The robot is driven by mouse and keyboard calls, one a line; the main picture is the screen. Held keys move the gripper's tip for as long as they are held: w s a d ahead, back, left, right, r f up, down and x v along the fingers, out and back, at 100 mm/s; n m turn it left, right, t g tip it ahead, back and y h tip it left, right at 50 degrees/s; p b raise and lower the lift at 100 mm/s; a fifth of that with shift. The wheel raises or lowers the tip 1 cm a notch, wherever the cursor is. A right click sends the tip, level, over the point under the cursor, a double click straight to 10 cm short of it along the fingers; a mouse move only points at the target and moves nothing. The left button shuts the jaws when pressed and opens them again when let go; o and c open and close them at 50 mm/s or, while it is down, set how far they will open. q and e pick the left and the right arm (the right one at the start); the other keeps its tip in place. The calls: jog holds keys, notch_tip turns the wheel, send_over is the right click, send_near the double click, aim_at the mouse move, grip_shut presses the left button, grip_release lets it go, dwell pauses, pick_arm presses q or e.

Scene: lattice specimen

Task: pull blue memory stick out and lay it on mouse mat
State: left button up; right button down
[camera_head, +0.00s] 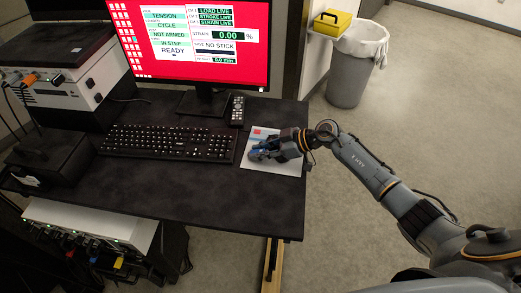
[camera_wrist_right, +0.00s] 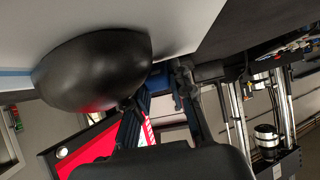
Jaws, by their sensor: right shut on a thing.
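The mouse mat (camera_head: 287,167) is a pale sheet with a red and blue patch, at the right front of the dark desk. My right gripper (camera_head: 262,153) is low over the mat, its fingers pointing left. In the right wrist view the gripper (camera_wrist_right: 163,95) is shut on the blue memory stick (camera_wrist_right: 160,73), of which only a small blue part shows between the fingertips. The stick is close to the pale mat surface (camera_wrist_right: 215,20); I cannot tell whether it touches. A black rounded mouse (camera_wrist_right: 95,70) sits on the mat beside the fingers. My left gripper is not in view.
A keyboard (camera_head: 168,142) lies left of the mat and a remote (camera_head: 237,110) stands behind it. The monitor (camera_head: 190,45) reads "NO STICK". Instruments (camera_head: 60,80) fill the desk's left. The front of the desk (camera_head: 190,185) is clear. A bin (camera_head: 352,75) stands behind right.

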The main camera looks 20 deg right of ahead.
jog(key=c, duration=1.1)
grip_release()
jog(key=o, duration=0.5)
jog(key=shift+s+d+r+p, duration=0.3)
jog(key=shift+d+r+p, duration=0.2)
jog(key=shift+p, duration=0.25)
jog(key=shift+p+v, duration=1.4)
jog(key=shift+v, duration=0.4)
jog(key=shift+f, duration=0.1)
